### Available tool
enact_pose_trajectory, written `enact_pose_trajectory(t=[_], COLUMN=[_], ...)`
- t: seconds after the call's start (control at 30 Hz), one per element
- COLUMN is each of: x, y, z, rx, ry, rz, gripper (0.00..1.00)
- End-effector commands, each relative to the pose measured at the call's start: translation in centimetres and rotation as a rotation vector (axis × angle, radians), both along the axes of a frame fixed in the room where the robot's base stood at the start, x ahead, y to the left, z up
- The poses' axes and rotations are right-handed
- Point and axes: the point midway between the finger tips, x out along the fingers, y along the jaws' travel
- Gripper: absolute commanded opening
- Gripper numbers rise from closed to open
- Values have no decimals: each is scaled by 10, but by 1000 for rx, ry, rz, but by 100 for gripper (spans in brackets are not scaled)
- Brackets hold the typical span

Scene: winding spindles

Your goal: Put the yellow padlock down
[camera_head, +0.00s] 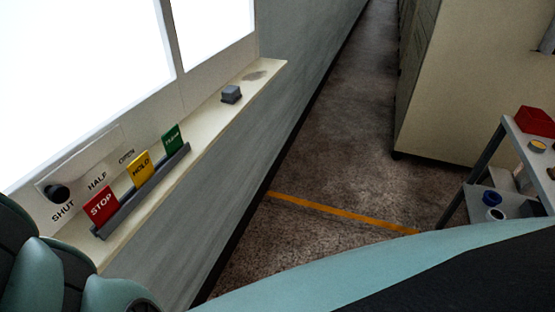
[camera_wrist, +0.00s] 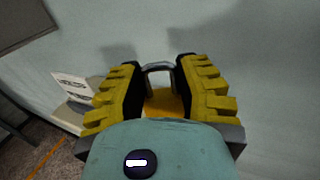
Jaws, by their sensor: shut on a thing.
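The yellow padlock (camera_wrist: 163,102) shows in the wrist view, with its grey metal shackle (camera_wrist: 158,68) pointing away from my wrist. My gripper (camera_wrist: 156,80) has dark fingers with yellow ribbed outer sides, one on each side of the padlock. It is shut on the padlock. My wrist housing hides the padlock's near end. Behind the padlock is a plain grey-green surface, and I cannot tell how far off it is. Neither the padlock nor the gripper shows in the head view.
A pale ledge (camera_head: 216,113) under bright windows holds red, yellow and green cards (camera_head: 140,167) in a rack and a small grey block (camera_head: 231,94). A black knob (camera_head: 57,193) sits by SHUT, HALF, OPEN. A trolley (camera_head: 484,157) with items stands right. An orange line (camera_head: 343,213) crosses open floor.

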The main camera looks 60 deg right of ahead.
Motion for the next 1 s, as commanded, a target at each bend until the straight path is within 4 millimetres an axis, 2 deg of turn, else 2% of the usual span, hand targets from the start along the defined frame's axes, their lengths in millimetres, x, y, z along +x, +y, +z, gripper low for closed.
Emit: enact_pose_trajectory(t=[0.07, 0.5, 1.0], x=[7, 6, 6], y=[-3, -1, -1], z=[0, -33, -40], rx=[-2, -2, 0], ry=[-1, 0, 0], rz=[-8, -4, -3], gripper=[0, 0, 0])
